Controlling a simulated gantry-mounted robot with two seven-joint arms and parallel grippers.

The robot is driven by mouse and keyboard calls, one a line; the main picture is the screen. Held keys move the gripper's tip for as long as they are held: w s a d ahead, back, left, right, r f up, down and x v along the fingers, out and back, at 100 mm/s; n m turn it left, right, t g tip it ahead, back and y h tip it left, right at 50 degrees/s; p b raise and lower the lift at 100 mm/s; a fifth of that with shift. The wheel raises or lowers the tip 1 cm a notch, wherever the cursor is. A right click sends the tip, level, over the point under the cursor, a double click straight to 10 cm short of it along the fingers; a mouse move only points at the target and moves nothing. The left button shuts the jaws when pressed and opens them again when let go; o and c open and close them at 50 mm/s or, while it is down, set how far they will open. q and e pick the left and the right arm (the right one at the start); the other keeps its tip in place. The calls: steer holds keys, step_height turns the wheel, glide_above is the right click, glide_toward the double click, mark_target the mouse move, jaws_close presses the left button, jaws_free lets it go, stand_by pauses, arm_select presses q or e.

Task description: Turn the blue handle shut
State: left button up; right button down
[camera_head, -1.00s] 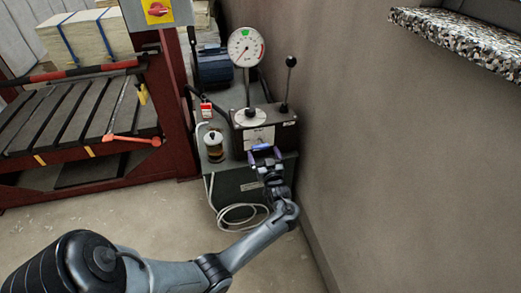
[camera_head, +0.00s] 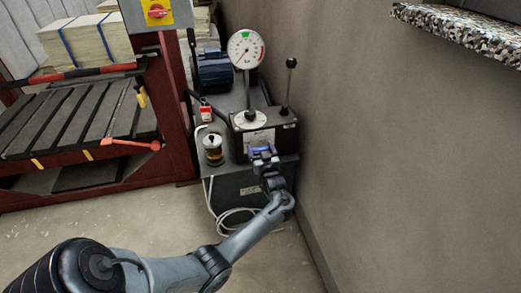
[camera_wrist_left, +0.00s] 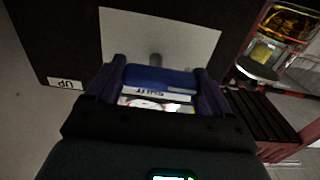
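The blue handle (camera_wrist_left: 160,78) shows in the left wrist view as a short bar on a grey stem, in front of a pale plate on a dark box. My left gripper (camera_wrist_left: 158,88) has one dark finger at each end of the bar, and both appear to touch it. In the head view my left gripper (camera_head: 263,152) is at the front of the dark box (camera_head: 284,135), with the blue handle mostly hidden between its fingers. My right gripper is not in view.
A round gauge (camera_head: 245,50) and a black-knobbed lever (camera_head: 288,85) rise from the unit. A small jar (camera_head: 213,150) stands to the left of the box. A grey wall (camera_head: 390,170) is close on the right. A red-framed rack with an orange-handled lever (camera_head: 130,143) is at left.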

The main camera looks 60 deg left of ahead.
arm_select(q)
steer(key=shift+c, duration=1.4)
steer(key=shift+r, duration=0.1)
